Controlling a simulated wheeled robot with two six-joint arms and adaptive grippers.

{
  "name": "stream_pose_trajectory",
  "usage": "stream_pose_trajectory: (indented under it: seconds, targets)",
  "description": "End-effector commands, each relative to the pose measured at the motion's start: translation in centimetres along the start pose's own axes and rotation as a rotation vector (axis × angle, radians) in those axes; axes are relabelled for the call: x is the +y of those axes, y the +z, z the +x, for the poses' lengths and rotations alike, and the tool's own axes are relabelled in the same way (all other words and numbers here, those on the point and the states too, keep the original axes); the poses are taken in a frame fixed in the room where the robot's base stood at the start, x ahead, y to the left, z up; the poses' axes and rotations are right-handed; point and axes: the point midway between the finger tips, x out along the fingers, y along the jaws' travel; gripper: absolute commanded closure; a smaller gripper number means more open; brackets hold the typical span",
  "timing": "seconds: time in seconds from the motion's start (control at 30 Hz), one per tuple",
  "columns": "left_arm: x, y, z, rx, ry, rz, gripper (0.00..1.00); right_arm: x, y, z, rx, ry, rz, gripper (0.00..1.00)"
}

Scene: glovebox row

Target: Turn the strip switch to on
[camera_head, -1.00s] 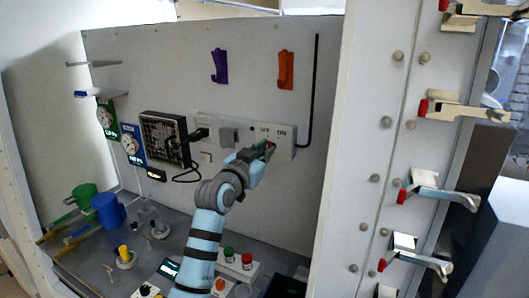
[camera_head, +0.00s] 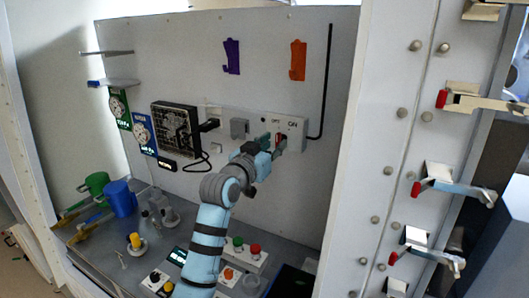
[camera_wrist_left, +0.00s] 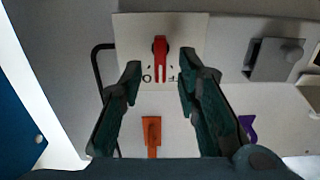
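In that view the red lever (camera_head: 281,139) is partly hidden by my left gripper (camera_head: 273,143). In the left wrist view my left gripper (camera_wrist_left: 160,76) is open, one finger on each side of the lever, with gaps between. I cannot tell the exact depth of the fingertips against the strip. The lever's set position is hard to read. My right gripper is not in view.
A grey plug (camera_head: 239,128) sits on the strip left of the switch. Purple (camera_head: 231,57) and orange (camera_head: 298,60) hooks hang above, and a black rod (camera_head: 328,80) runs down to the right. Below are a button box (camera_head: 246,255) and blue mug (camera_head: 121,199).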

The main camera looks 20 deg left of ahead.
Motion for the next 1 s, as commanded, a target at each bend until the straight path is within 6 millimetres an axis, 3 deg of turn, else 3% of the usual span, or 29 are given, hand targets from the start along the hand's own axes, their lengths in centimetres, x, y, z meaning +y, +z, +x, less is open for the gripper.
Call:
stream_pose_trajectory:
  seconds: [0.2, 0.4, 0.87, 0.93, 1.0]
  targets:
    - [-0.1, 0.1, -6.0, 0.001, -0.002, 0.004, 0.7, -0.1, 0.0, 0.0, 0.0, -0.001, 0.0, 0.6]
    - [0.0, 0.1, -9.8, -0.001, -0.001, 0.002, 0.7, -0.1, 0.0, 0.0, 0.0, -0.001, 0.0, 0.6]
    - [0.0, 0.1, -10.4, -0.001, -0.001, 0.001, 0.7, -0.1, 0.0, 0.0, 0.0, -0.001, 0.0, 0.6]
    - [0.0, 0.7, -10.5, -0.015, -0.003, 0.0, 0.7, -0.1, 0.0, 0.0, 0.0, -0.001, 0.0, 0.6]
    - [0.0, 2.9, -11.0, -0.062, -0.009, -0.001, 0.7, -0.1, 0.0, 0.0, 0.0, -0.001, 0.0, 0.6]
